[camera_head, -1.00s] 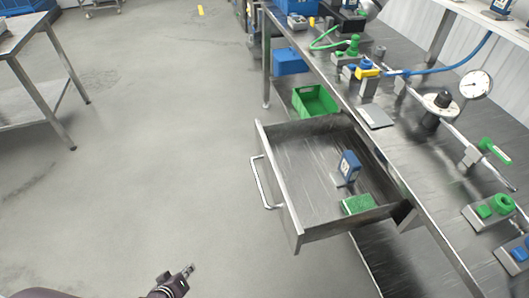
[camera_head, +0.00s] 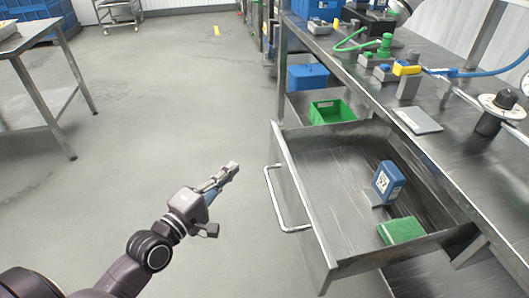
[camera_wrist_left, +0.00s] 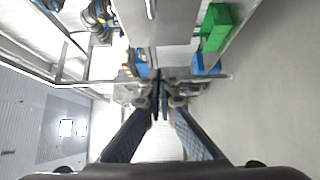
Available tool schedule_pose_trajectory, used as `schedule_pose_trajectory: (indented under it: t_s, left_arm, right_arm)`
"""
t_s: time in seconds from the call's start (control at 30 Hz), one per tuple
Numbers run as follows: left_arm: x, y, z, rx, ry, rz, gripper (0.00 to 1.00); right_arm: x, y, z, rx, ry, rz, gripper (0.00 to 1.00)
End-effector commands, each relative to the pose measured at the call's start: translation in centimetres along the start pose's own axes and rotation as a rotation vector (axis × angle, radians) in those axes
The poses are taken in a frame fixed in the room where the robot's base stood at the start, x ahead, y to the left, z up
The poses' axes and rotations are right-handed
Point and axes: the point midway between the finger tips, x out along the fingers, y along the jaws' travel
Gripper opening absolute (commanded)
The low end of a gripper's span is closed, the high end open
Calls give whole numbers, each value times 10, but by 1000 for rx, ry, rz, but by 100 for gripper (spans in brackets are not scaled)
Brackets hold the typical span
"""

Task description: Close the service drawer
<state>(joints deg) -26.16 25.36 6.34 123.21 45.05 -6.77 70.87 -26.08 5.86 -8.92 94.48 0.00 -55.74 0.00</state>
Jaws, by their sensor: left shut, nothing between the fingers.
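The service drawer (camera_head: 301,210) is a steel drawer pulled out from under the workbench, open toward the left. Its bar handle (camera_head: 270,199) is on its left-facing front. Inside lie a blue labelled block (camera_head: 389,182) and a green pad (camera_head: 402,230). My left gripper (camera_head: 233,168) is shut and empty, in the air left of the handle and apart from it in the picture. The closed fingers also show in the left wrist view (camera_wrist_left: 160,85). My right gripper is not in view.
The steel workbench (camera_head: 440,150) above the drawer carries valves, hoses and fittings. A green bin (camera_head: 331,112) and a blue bin (camera_head: 308,77) sit beyond the drawer. A steel table (camera_head: 25,42) stands at the far left. The floor between is clear.

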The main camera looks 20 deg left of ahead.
Motion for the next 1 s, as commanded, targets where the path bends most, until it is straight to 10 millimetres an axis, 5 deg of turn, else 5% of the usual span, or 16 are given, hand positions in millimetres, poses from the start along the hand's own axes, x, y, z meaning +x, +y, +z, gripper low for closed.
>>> schedule_pose_trajectory:
  t_s: [0.53,1.0]
  left_arm:
    - [86,0,0,1,1,1,0]
    - [110,-1,28,2,1,-2,0]
  right_arm:
    - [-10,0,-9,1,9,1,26]
    - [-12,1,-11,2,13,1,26]
